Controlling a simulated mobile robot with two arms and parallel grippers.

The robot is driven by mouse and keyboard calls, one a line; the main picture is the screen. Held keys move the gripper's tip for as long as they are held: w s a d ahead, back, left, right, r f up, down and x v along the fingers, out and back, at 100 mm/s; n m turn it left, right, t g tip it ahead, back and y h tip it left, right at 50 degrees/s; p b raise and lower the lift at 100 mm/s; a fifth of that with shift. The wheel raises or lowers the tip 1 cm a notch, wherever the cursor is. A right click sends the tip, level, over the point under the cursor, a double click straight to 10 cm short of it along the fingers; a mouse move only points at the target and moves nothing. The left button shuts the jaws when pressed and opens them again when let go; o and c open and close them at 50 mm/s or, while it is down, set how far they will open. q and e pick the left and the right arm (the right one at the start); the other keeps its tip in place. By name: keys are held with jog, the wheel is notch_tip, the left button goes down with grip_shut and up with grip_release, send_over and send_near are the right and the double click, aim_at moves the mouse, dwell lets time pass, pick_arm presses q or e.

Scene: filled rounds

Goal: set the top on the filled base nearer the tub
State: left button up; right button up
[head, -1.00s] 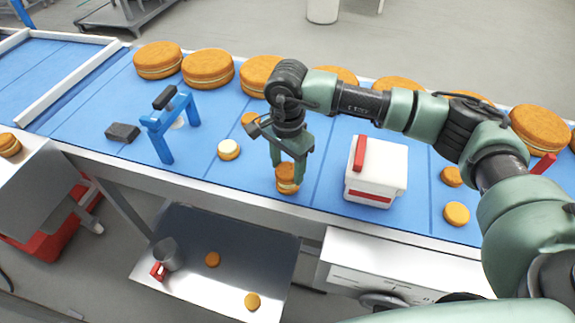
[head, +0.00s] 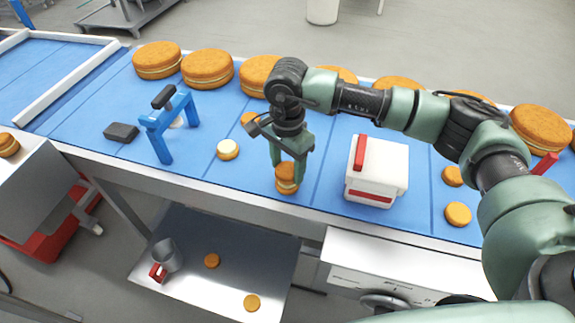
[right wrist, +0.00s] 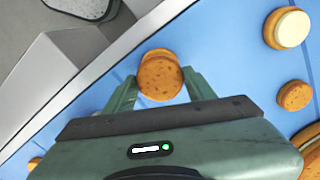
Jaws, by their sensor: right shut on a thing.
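My right gripper (head: 287,168) is shut on a round orange-brown top (head: 286,171) near the front edge of the blue belt. The top sits directly over a filled base (head: 287,188), and a pale filling line shows between them. In the right wrist view the top (right wrist: 160,80) is between the fingers, and the base (right wrist: 157,53) peeks out past its far edge. Whether the top rests fully on it is hard to tell. Another filled base (head: 228,150) with bare cream lies to the left. The white tub (head: 378,174) with a red handle stands to the right. My left gripper is out of view.
A blue frame (head: 158,125) with a black handle stands at left, partly hiding a pale round thing. A dark block (head: 121,133) lies beside it. Loose rounds (head: 457,214) lie right of the tub. Large rounds (head: 208,69) line the back. A lower tray (head: 230,240) holds a metal cup.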

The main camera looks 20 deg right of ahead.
jog(key=shift+f+b, duration=0.75)
jog(key=shift+f, duration=0.05)
dwell(0.5)
jog(key=o, duration=1.4)
jog(key=shift+r, duration=0.1)
jog(key=shift+r+p, duration=1.35)
jog(key=shift+r, duration=2.1)
